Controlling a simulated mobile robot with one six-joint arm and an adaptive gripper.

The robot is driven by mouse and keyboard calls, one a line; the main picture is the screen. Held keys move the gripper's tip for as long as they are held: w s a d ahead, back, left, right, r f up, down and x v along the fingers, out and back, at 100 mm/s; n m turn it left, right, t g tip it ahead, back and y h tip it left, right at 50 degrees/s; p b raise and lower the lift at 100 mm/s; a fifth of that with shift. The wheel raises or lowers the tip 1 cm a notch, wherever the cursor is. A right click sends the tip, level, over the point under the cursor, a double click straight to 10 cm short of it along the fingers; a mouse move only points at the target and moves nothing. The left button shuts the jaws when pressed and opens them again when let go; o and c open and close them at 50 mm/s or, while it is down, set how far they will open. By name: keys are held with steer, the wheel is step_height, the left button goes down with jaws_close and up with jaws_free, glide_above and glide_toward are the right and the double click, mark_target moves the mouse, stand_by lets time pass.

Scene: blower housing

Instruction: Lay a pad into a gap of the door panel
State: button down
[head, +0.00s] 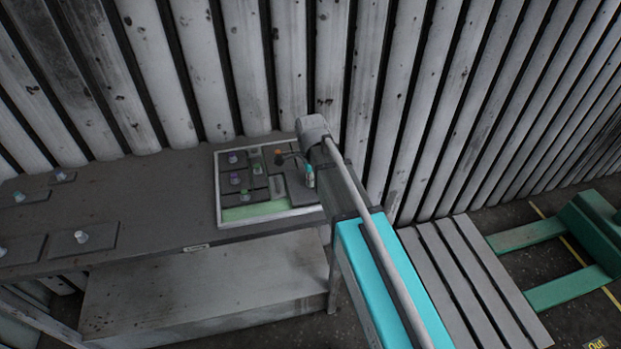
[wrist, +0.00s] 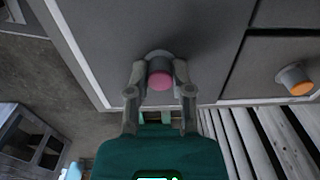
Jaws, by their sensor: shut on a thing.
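The door panel (head: 219,190) lies on the bench with a pale raised rim. Dark pads with purple, green and orange knobs lie in it. My gripper (wrist: 160,84) is shut on the pink knob of a dark pad (wrist: 108,42) in the wrist view. That pad is over the panel's right part; I cannot tell if it is seated or just above. A pad with an orange knob (wrist: 297,79) is beside it. My arm hides the panel's right edge.
Several loose dark pads with pale knobs, one of them nearest the panel (head: 82,239), lie on the bench (head: 160,205) at the left. A corrugated wall (head: 200,70) stands behind. A slatted pallet (head: 465,275) and green metal parts (head: 525,236) are at the right.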

steer(key=shift+f, duration=0.25)
stand_by(0.4)
steer(key=shift+c, duration=2.2)
jaws_free()
steer(key=o, duration=0.4)
steer(key=shift+o, duration=0.2)
steer(key=shift+r, duration=0.1)
step_height(320, 180, up, 7)
steer(key=p, duration=0.6)
steer(key=shift+p, duration=0.35)
